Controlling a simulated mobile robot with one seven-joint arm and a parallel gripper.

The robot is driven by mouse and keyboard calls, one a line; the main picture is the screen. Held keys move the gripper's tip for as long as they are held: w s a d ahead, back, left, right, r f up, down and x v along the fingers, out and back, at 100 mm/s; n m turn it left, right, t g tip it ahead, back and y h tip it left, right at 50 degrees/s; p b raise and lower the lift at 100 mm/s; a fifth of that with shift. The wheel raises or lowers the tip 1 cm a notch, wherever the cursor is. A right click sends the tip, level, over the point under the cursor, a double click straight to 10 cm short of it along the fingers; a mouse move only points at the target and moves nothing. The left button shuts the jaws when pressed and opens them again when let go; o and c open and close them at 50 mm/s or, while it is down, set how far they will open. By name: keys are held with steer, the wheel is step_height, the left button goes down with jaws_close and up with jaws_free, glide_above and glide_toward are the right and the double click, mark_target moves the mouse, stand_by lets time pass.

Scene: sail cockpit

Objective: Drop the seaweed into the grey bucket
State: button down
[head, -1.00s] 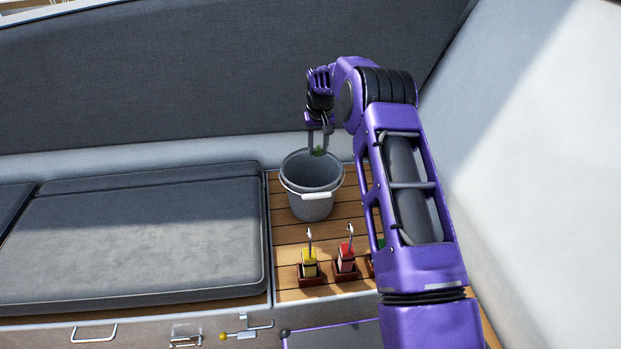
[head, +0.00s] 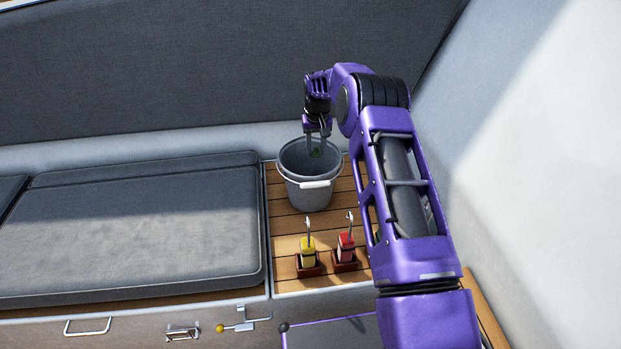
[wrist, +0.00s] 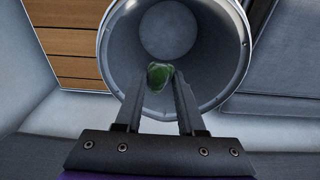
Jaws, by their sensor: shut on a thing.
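The grey bucket (head: 305,190) stands upright on the slatted wooden top, its pale handle grip at the front. My gripper (head: 316,152) points down at the bucket's mouth, with its fingertips inside the rim. It is shut on the seaweed (head: 316,153), a small dark green lump. In the wrist view the seaweed (wrist: 158,75) sits between the fingertips, over the bucket's open inside. The bucket's wall (wrist: 215,75) curves around it and the bucket floor shows empty beyond.
A yellow-handled tool (head: 308,252) and a red-handled tool (head: 346,247) stand in brown holders in front of the bucket. A grey cushion (head: 140,230) lies to the left. A white wall (head: 530,150) rises on the right.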

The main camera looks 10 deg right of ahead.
steer(key=shift+c, duration=2.2)
jaws_free()
step_height(320, 180, up, 17)
steer(key=s+p, duration=0.2)
steer(key=shift+r, duration=0.2)
steer(key=shift+s, duration=0.1)
